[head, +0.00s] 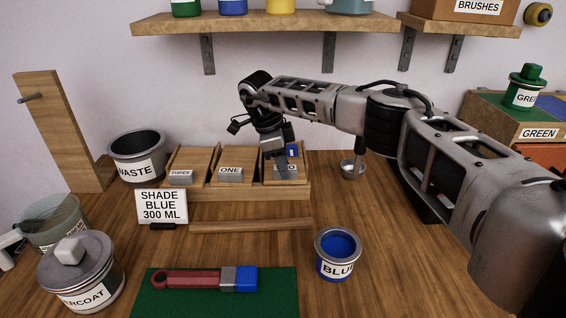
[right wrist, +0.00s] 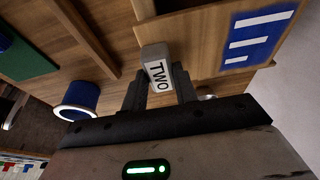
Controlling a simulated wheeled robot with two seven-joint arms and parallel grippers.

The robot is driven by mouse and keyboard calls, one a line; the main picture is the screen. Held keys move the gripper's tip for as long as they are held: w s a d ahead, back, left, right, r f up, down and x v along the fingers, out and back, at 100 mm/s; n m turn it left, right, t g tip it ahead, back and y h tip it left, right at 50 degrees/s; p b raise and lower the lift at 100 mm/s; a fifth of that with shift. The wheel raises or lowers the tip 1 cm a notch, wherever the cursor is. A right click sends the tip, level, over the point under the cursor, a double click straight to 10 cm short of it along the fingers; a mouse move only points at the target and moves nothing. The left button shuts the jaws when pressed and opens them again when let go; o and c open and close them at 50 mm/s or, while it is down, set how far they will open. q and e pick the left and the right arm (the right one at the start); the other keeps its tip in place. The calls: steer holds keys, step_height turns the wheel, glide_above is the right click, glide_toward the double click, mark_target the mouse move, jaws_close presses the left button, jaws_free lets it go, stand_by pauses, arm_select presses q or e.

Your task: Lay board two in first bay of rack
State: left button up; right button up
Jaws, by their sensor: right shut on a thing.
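Board two (head: 289,158) is a wooden board with a grey grip block marked TWO and a blue patch with white stripes. It is at the right-hand bay of the rack (head: 250,193); I cannot tell whether it is lifted. My right gripper (head: 283,168) is shut on its block. The right wrist view shows the block (right wrist: 157,72) between the two fingers and the striped patch on the board (right wrist: 190,35). Board three (head: 193,160) lies in the left bay and board one (head: 237,161) in the middle bay. My left gripper is not in view.
A wooden strip (head: 250,226) lies before the rack. A sign (head: 161,206) and waste bin (head: 138,158) stand left, a small metal cup (head: 352,168) right. An open blue tin (head: 337,262) and a brush (head: 205,279) on a green mat (head: 225,304) are in front. A shelf (head: 270,22) hangs above.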

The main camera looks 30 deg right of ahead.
steer(key=shift+f, duration=0.3)
steer(key=shift+f, duration=0.25)
steer(key=o, duration=1.1)
steer(key=shift+r, duration=0.1)
steer(key=b+v, duration=0.1)
steer(key=v, duration=1.4)
steer(key=shift+r, duration=0.4)
